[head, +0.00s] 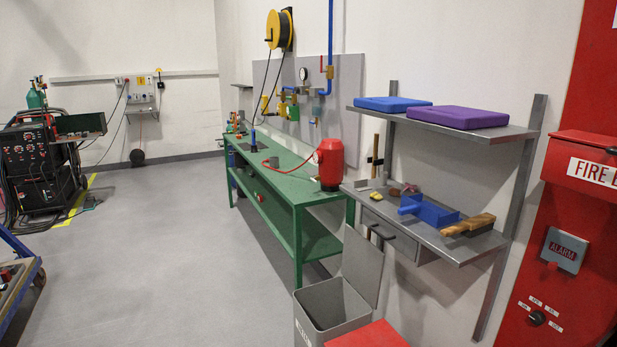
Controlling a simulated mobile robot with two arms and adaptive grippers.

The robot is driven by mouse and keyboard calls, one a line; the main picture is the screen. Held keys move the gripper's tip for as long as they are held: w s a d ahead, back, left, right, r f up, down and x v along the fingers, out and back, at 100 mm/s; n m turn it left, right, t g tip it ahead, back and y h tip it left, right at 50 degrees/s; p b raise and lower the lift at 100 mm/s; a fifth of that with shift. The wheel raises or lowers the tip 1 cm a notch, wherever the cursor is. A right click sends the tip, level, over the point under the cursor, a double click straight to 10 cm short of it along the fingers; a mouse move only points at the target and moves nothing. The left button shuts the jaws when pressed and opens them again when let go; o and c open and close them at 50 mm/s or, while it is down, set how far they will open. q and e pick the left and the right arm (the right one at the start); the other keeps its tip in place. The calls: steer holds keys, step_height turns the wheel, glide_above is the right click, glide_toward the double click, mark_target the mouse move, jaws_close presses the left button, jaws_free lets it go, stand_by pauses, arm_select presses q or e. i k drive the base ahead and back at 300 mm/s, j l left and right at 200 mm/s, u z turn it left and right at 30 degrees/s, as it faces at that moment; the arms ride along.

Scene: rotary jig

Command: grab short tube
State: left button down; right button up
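I cannot make out a short tube for certain in the head view. A green workbench (297,190) stands along the wall in the middle. Small items lie on it, including a thin dark blue upright piece (253,141) and a dark flat piece (272,162); they are too small to identify. A red tank (330,165) stands at the bench's near end, with a thin red hose on the bench top. Neither of my grippers is in view.
A grey bin (330,310) with its lid up stands in front of a wall shelf (463,246) holding a blue dustpan (430,211) and brush (468,225). A blue-framed cart (22,292) is at the left edge, a welding machine (38,160) behind. The floor between is clear.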

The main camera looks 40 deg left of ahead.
mark_target(384, 175)
steer(key=u, duration=0.85)
steer(key=z, duration=0.75)
steer(key=i+j+z, duration=0.15)
steer(key=j+z, duration=1.65)
steer(key=k+j, duration=0.05)
